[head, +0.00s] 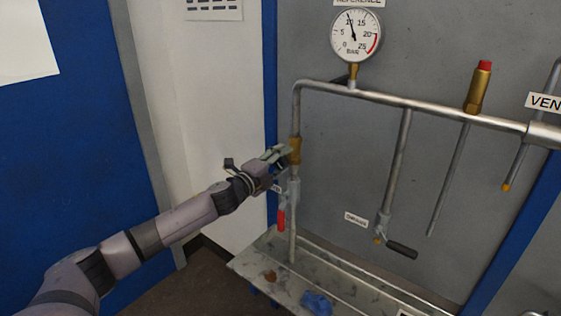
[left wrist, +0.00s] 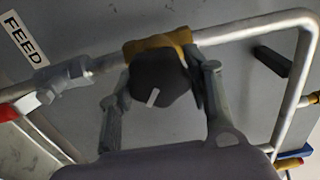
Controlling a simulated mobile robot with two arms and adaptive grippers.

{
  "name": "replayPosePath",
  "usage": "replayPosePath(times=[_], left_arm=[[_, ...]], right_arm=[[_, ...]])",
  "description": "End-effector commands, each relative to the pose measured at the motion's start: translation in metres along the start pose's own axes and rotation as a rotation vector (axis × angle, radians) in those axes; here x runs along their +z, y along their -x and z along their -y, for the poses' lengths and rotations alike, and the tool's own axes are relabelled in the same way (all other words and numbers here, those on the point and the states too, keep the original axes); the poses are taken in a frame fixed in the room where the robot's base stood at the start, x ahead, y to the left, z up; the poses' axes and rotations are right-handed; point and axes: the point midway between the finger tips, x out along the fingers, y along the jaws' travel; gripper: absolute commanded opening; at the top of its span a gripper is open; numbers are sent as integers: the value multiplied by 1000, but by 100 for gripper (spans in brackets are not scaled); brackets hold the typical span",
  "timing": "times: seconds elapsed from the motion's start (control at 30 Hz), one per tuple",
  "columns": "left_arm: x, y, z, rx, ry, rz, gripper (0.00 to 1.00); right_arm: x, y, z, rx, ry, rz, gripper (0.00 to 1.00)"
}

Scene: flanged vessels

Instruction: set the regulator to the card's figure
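The brass regulator (head: 295,150) sits on the vertical pipe at the panel's left edge. In the left wrist view its brass body (left wrist: 160,43) carries a black knob (left wrist: 158,77) with a white pointer line slanting downward. My left gripper (head: 283,154) has a finger on each side of this knob, its pads against the knob's edges; it also shows in the left wrist view (left wrist: 163,88). The reference gauge (head: 355,36) above has its needle near 10 bar. A white sheet with dark blocks (head: 213,8) hangs at the top, cut off and unreadable. My right gripper is out of view.
A red-handled valve (head: 281,217) hangs just below the regulator, by the FEED label (left wrist: 25,40). A black-handled drain valve (head: 402,249) and a red-capped brass fitting (head: 479,87) are further right. A metal tray (head: 345,283) with a blue rag (head: 316,302) lies below.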

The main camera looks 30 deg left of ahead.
Motion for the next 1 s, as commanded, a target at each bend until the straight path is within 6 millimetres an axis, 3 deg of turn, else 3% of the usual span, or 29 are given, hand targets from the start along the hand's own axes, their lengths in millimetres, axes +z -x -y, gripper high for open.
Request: replayPosePath(times=[0.3, 0.67, 1.0], left_arm=[[-1, 0, -2, 3, 2, -1, 66], [0, 3, -2, 3, 2, 0, 66], [-1, 46, -3, 6, 1, -1, 66]], right_arm=[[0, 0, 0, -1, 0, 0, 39], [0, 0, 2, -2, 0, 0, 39], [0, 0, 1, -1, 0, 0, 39]])
